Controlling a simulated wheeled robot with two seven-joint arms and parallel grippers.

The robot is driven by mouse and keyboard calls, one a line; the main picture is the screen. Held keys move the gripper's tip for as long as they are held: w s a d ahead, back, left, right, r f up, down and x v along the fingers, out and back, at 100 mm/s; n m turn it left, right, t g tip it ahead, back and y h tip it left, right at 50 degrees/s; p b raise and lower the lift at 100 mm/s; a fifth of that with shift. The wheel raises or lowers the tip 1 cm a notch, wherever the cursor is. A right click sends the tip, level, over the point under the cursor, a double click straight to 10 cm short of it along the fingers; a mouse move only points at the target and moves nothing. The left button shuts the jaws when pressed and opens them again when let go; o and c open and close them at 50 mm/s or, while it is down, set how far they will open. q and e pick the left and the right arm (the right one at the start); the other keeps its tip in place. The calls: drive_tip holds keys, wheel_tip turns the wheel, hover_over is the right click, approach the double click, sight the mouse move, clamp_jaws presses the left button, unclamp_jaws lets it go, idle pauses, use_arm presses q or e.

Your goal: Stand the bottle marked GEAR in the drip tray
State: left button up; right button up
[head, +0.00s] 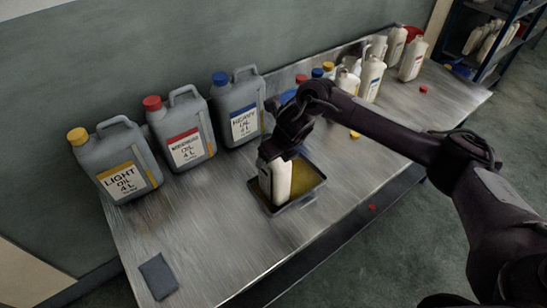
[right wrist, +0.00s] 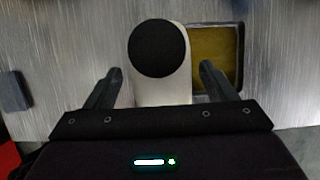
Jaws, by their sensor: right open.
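A white bottle (head: 276,181) appears upright in the left part of the dark drip tray (head: 312,188), which has yellowish oil on its floor. Its base is partly hard to see, and no marking on it is readable. In the right wrist view the bottle (right wrist: 162,90) shows its round black cap from above, with the tray (right wrist: 240,55) showing to its right. My right gripper (head: 283,152) is over the bottle's top; in the right wrist view its open fingers (right wrist: 158,80) are on either side of the bottle, with visible gaps. My left gripper is out of view.
Grey jugs labelled light (head: 124,183), red-capped (head: 187,147) and heavy (head: 243,122) stand along the wall. Several white bottles (head: 371,79) stand at the table's far right. A dark cloth (head: 158,276) lies at front left.

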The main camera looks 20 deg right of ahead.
drive_tip(key=b+v, duration=0.2)
drive_tip(key=v, duration=0.5)
drive_tip(key=shift+r, duration=0.2)
drive_tip(key=shift+p+v, duration=0.4)
drive_tip(key=shift+v, duration=0.8)
drive_tip(key=shift+s+r, duration=0.15)
drive_tip(key=shift+r, duration=0.1)
